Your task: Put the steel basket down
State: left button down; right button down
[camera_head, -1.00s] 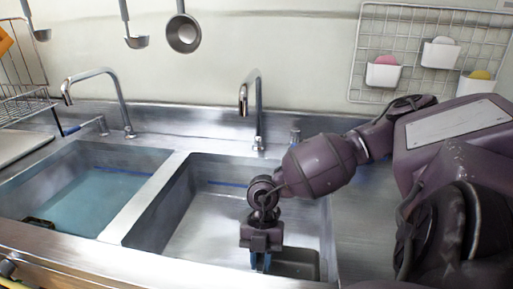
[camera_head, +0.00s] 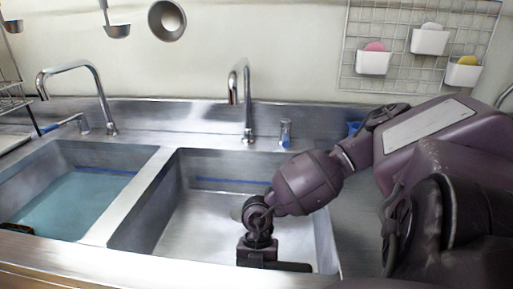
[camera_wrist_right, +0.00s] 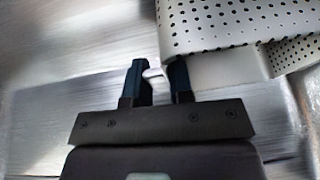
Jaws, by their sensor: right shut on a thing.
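The steel basket (camera_wrist_right: 225,22) is a pale, perforated metal box at the upper right of the right wrist view, with only part of it in frame. My right gripper (camera_wrist_right: 156,72) is shut on a small pale tab at the basket's edge, between its two dark blue fingers. In the head view my right gripper (camera_head: 260,262) is low in the front of the right sink basin (camera_head: 190,225). Its fingers and the basket are hidden there by the gripper and the front rim.
The left basin (camera_head: 75,200) holds bluish water, with a divider (camera_head: 130,195) between the basins. A faucet (camera_head: 246,100) stands behind the right basin. Bare basin floor lies left of my gripper. A wire rack (camera_head: 385,75) with white cups hangs on the wall.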

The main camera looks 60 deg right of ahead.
jog(key=c, duration=1)
grip_release()
jog(key=shift+f, duration=0.1)
pick_arm(q)
jog(key=shift+s+a+f, duration=0.1)
jog(key=shift+s+f, duration=0.2)
jog(key=shift+s, duration=0.05)
jog(key=shift+w+r+p, duration=0.25)
jog(key=shift+r+p, duration=1.05)
jog(key=shift+p, duration=0.15)
pick_arm(e)
jog(key=v, duration=1.2)
pick_arm(q)
jog(key=shift+w+r, duration=0.15)
jog(key=shift+r, duration=0.1)
